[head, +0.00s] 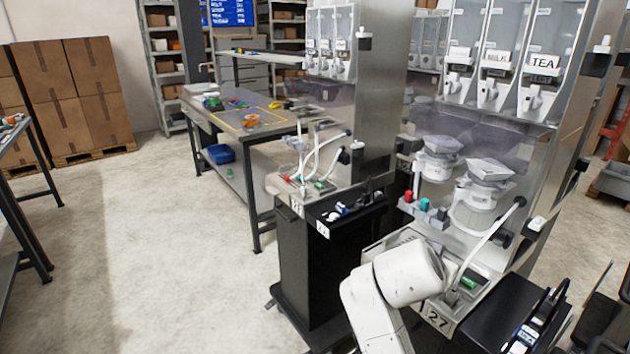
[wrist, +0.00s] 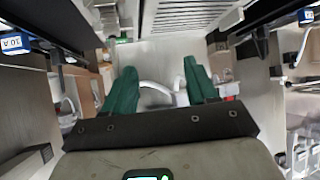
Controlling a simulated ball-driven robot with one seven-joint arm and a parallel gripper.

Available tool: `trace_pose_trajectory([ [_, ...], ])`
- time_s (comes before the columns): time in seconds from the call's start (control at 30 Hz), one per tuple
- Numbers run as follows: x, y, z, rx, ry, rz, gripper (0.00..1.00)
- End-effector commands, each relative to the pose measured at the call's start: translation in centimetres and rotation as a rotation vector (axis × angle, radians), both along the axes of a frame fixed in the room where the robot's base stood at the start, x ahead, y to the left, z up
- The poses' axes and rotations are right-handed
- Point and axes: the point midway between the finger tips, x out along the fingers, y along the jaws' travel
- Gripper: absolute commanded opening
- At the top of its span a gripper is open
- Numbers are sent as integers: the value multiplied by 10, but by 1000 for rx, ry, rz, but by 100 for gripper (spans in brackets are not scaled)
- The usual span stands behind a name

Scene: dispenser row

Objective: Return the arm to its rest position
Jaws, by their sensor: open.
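My gripper (wrist: 160,82) shows in the wrist view with its two green fingers spread apart. It is open and nothing is held between the fingers. Pale curved tubes show beyond the fingertips, and I cannot tell how far off they are. In the head view my white arm reaches up from the bottom, in front of the dispenser station marked 27 (head: 438,320). My gripper cannot be made out in that view.
The TEA dispenser (head: 541,68) and white grinders (head: 482,190) stand above station 27, close to my arm. A black cabinet (head: 322,270) is left of it. A workbench (head: 240,125) and stacked boxes (head: 75,95) stand farther back. The floor (head: 140,260) at left is clear.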

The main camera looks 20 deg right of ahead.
Motion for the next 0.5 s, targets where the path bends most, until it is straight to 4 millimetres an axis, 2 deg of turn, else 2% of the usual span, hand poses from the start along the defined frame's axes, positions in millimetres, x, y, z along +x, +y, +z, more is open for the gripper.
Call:
trace_pose_trajectory([
  [0.13,-9,4,-16,16,34,36,57],
  [0.27,-36,15,-55,60,130,145,57],
  [0.4,-82,33,-104,117,256,323,57],
  [0.5,-119,48,-133,156,337,466,57],
])
